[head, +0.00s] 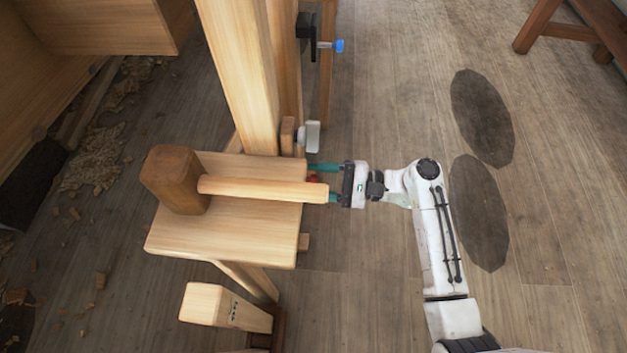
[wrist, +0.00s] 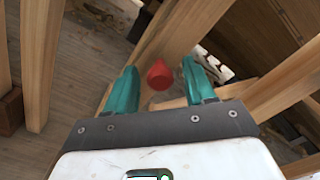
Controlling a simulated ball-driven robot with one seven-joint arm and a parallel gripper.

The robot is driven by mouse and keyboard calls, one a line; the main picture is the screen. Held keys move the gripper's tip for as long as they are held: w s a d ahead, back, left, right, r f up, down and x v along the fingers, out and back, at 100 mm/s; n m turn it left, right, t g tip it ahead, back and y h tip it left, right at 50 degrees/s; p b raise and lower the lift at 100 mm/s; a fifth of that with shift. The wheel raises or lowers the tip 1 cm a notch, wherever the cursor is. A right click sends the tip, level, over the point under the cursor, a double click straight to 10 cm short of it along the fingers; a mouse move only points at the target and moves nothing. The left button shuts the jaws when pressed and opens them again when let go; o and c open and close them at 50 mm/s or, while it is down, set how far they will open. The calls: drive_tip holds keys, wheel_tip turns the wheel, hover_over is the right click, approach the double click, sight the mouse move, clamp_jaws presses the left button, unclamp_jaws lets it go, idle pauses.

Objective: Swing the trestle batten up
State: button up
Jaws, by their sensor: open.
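My gripper (head: 322,182) reaches in from the right at the edge of the wooden trestle top (head: 225,240). Its teal fingers are open and apart. A red knob (wrist: 159,75) shows between the fingers in the wrist view (wrist: 160,70); I cannot tell whether either finger touches it. Only a small red bit (head: 313,178) shows in the head view, beside the trestle. Pale wooden bars (wrist: 190,28) run behind the knob in the wrist view. I cannot tell surely which bar is the batten or whether the knob is fixed to it.
A mallet lies on the trestle top, its dark head (head: 175,178) left and pale handle (head: 262,189) pointing at my gripper. A tall post (head: 240,70) rises behind. A black clamp with a blue tip (head: 339,46) is beyond. The floor at right is mostly clear.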

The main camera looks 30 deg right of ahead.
drive_tip(key=shift+w+a, duration=0.25)
drive_tip(key=shift+a, duration=0.1)
clamp_jaws()
idle(0.4)
